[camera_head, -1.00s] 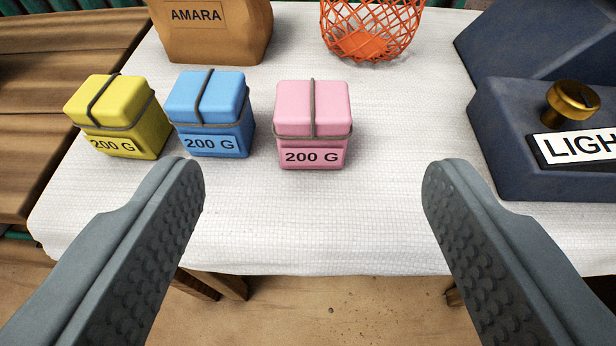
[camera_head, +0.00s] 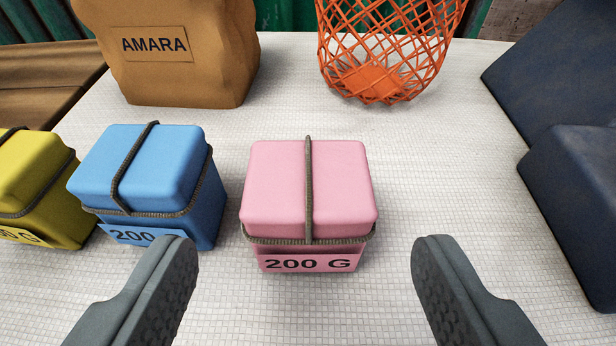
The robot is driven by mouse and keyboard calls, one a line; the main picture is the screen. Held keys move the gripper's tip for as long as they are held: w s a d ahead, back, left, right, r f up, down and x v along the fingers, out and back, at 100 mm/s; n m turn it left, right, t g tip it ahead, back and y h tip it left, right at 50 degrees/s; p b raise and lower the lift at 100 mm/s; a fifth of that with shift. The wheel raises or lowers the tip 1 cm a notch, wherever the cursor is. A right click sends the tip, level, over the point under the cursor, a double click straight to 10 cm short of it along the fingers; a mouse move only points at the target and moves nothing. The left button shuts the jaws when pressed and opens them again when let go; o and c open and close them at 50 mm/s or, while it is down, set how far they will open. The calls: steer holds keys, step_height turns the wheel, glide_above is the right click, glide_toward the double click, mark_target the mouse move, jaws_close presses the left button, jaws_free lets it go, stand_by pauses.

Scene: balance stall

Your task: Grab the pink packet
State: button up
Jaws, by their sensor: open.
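The pink packet (camera_head: 275,190) stands upright on the white-covered table in the middle of the view. It is tied with a dark cord and has a label reading 200 G on its near side. My gripper (camera_head: 305,255) is open, with one finger to the left of the pink packet's near side and the other to its right. No finger appears to touch it, and nothing is between the fingers but the packet's near part. The left fingertip overlaps the lower corner of the blue packet (camera_head: 165,165) in the picture; I cannot tell whether they touch.
A yellow packet (camera_head: 30,175) stands at the left edge, beside the blue one. A brown AMARA bag (camera_head: 195,75) and an orange wire basket (camera_head: 385,45) stand behind. A dark blue box-like body (camera_head: 580,190) is at the right. The white table cloth (camera_head: 455,170) is clear right of the pink packet.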

mark_target(308, 162)
steer(key=shift+x, duration=4.75)
steer(key=shift+d, duration=0.1)
steer(key=c, duration=0.8)
steer(key=shift+c, duration=0.2)
steer(key=shift+r, duration=0.1)
